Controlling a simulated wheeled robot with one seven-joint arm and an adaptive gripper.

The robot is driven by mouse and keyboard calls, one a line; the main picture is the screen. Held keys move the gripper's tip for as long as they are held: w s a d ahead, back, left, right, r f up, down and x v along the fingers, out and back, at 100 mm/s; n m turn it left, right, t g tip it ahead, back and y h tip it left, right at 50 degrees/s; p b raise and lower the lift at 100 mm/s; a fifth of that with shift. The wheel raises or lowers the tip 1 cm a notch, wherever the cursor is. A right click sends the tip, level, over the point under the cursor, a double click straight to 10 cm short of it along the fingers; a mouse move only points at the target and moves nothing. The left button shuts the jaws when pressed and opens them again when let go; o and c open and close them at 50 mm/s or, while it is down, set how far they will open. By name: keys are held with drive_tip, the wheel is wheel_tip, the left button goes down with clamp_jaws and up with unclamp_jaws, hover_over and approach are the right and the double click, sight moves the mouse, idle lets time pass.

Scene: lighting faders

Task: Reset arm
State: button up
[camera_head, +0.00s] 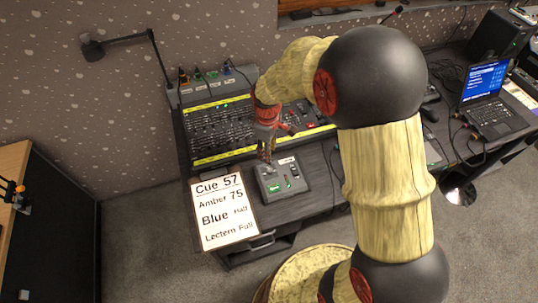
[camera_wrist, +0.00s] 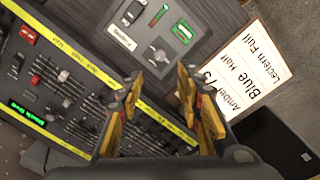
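My gripper (camera_head: 266,152) hangs above the front edge of the lighting console (camera_head: 220,158), close to a small grey control box (camera_head: 293,190). In the wrist view my gripper (camera_wrist: 159,75) has its two yellow fingers apart, with nothing between them. The console (camera_wrist: 62,50) shows rows of faders, yellow label strips and a lit green display. The small box (camera_wrist: 135,18) has a round knob, a green lit part and small sliders. My arm covers the console's right part in the head view.
A cue sheet (camera_head: 222,212) lies at the desk's front left, reading Cue 57, Amber 75, Blue Half, Lectern Full. A laptop (camera_head: 490,112) stands at the right. A black desk lamp (camera_head: 94,50) reaches over the back left. Cables lie on the desk.

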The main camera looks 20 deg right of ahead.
idle(0.7)
drive_tip(key=s+r+m+t, duration=0.5)
drive_tip(key=s+r+m, duration=0.4)
drive_tip(key=s+r, duration=1.3)
wheel_tip(320, 180, up, 3)
drive_tip(key=shift+d+f, duration=0.1)
drive_tip(key=shift+d, duration=0.1)
drive_tip(key=shift+c, duration=0.3)
idle(0.3)
